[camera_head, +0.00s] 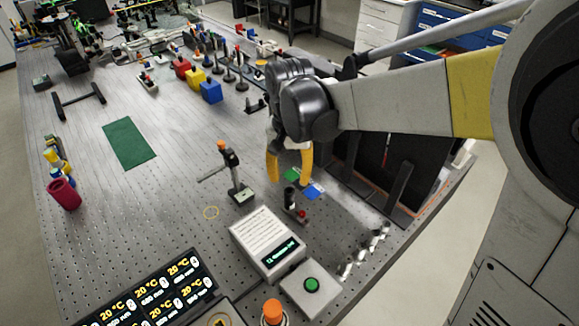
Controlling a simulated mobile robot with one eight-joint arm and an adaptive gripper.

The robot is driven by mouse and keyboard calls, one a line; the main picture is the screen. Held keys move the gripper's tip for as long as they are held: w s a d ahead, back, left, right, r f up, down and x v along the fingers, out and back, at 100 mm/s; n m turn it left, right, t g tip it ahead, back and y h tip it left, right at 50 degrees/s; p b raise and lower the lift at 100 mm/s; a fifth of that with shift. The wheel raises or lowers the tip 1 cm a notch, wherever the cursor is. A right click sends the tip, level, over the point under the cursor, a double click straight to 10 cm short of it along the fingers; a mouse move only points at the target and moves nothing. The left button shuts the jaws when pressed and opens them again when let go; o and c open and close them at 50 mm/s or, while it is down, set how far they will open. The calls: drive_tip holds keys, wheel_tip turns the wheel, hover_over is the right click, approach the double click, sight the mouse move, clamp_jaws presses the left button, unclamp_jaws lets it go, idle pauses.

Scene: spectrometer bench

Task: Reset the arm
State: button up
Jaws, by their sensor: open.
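My gripper (289,165) hangs from the arm at the centre right of the picture. My arm reaches in from the right. How high the fingertips are above the bench is hard to tell.
Below the gripper are a small dark holder (295,208), a white box with a display (267,243) and a green button box (311,286). A post with a crossbar (235,178) stands left. Dark panels (385,165) stand right. The bench's left middle is mostly clear around a green mat (129,143).

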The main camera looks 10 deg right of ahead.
drive_tip(key=s+d+r+n+t, duration=0.1)
drive_tip(key=s+d+r+t, duration=0.2)
drive_tip(key=s+d, duration=0.3)
drive_tip(key=s+d+r+n+t, duration=0.1)
drive_tip(key=s+d+r+t, duration=0.2)
drive_tip(key=s+d, duration=0.3)
drive_tip(key=shift+s+d+r+n+t, duration=0.3)
drive_tip(key=shift+s+d+n+t, duration=0.1)
drive_tip(key=shift+s+t, duration=0.2)
